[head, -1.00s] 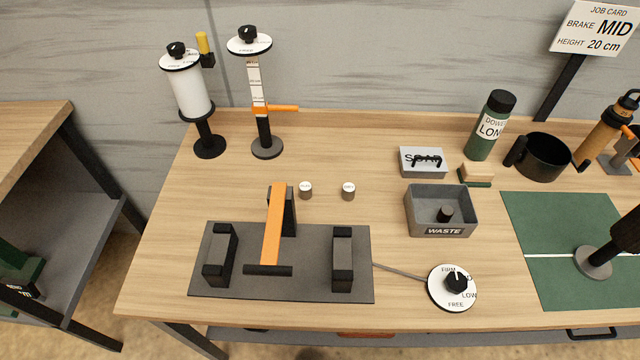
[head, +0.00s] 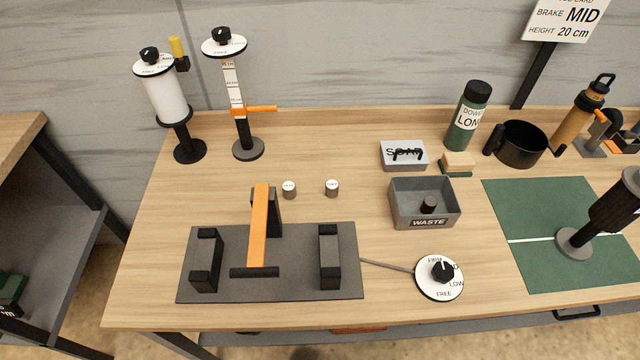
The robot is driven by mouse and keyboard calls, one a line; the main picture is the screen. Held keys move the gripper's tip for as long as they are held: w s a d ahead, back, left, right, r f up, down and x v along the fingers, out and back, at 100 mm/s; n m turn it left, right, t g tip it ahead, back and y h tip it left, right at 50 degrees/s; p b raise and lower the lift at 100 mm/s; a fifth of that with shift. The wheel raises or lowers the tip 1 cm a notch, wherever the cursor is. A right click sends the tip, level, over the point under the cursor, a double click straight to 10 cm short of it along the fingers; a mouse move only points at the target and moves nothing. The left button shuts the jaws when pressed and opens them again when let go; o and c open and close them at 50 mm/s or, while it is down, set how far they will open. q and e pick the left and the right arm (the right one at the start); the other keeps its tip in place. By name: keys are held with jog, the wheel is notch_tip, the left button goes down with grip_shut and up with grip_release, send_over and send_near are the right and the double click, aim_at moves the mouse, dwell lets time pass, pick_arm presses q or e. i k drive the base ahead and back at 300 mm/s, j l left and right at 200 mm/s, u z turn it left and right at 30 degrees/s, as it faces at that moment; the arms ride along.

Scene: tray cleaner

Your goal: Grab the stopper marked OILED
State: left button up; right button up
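Two small grey stoppers with white labelled tops stand upright on the wooden bench behind the grey clamp plate. The left stopper (head: 289,189) and the right stopper (head: 332,188) are a short way apart. Their printing is too small for me to tell which one reads OILED. A black cylindrical piece (head: 429,204) stands in the grey WASTE tray (head: 403,215); no marking on it is readable. Neither of my grippers shows in the head view.
The clamp plate (head: 290,285) with an orange lever (head: 260,225) lies in front of the stoppers. A dial (head: 440,278), soap box (head: 404,155), green bottle (head: 467,115) and black cup (head: 520,145) are to the right. Bare bench surrounds the stoppers.

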aim_at(288, 187)
jog(key=k+l+u, duration=0.25)
jog(key=k, duration=0.25)
jog(key=k+l+u, duration=0.1)
jog(key=k+u, duration=0.2)
jog(key=k, duration=0.2)
